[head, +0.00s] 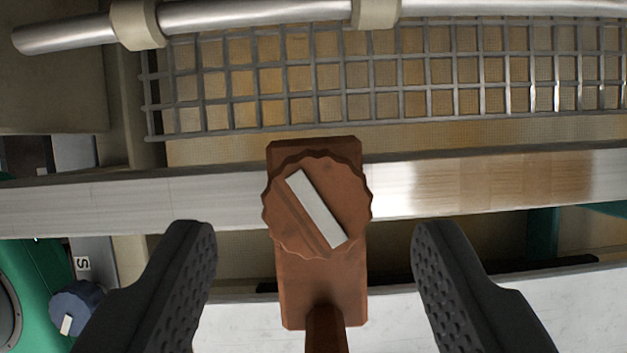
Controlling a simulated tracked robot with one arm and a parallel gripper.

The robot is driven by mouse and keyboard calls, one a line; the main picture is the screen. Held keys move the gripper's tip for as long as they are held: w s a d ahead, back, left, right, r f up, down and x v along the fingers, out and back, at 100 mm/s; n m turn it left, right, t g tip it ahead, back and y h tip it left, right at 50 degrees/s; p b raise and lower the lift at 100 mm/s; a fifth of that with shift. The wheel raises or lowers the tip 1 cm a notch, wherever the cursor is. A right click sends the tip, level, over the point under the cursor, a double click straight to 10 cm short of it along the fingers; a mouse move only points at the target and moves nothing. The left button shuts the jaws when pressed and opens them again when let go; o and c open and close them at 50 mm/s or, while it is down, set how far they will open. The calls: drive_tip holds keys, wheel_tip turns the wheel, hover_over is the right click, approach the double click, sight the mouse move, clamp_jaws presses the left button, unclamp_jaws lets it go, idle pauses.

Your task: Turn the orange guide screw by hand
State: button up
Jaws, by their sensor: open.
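The orange guide screw (338,187) is a brownish-orange knob with a scalloped edge and a pale slanted bar on its face. It sits on an orange-brown block (322,290) that crosses a metal rail, in the middle of the view. My gripper (314,240) is open, with one dark ridged finger to the left of the knob and one to the right. Both fingers are apart from the knob, with a clear gap on each side. Nothing is between the fingers except the knob and its block in the view; their exact depth relative to it is hard to tell.
A flat metal rail (440,188) runs across behind the knob. Beyond it lies a wire mesh (380,75) over a woven belt, with a round metal bar (255,14) along the top. A dark blue knob (77,300) and green machine body (32,285) are at lower left.

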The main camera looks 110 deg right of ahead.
drive_tip(key=shift+x, duration=0.9)
